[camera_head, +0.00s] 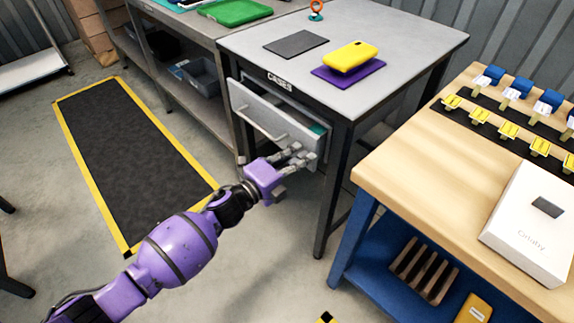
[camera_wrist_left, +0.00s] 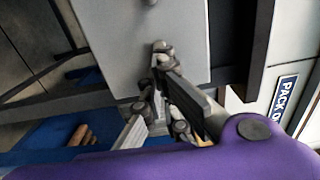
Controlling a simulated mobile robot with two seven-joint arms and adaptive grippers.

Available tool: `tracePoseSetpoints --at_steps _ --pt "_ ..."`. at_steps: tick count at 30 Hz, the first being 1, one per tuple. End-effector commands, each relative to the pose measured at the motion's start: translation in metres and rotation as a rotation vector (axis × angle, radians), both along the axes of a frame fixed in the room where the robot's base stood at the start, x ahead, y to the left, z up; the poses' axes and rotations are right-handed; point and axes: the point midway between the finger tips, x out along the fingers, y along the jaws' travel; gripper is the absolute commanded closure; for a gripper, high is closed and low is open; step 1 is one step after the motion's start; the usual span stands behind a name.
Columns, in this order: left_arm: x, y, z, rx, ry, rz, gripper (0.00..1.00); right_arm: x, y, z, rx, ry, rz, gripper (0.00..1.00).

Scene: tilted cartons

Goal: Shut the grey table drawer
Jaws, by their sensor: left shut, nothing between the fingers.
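The grey table drawer (camera_head: 262,110) stands partly pulled out under the grey table, below a "CASES" label. It has a bar handle on its front, and something teal shows inside at its right end. My left gripper (camera_head: 301,153) is shut and empty at the lower right part of the drawer front. My right gripper is not in view.
The grey table top (camera_head: 400,50) holds a dark mat, a yellow case on a purple pad and an orange ring stand. A wooden workbench (camera_head: 400,165) with a white box stands at right. A black floor mat (camera_head: 130,150) with yellow edges lies on open floor at left.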

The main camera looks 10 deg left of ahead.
Motion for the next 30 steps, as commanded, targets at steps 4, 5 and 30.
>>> tracePoseSetpoints --at_steps 4,5,30 --pt "0.016 -0.012 -0.001 0.001 0.000 0.000 1.00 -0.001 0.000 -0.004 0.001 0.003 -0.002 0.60" --pt "0.018 -0.014 -0.002 0.002 0.001 0.001 1.00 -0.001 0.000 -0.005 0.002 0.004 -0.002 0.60" --pt "0.031 -0.021 0.001 0.000 -0.001 0.001 1.00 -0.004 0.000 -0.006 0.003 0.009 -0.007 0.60"
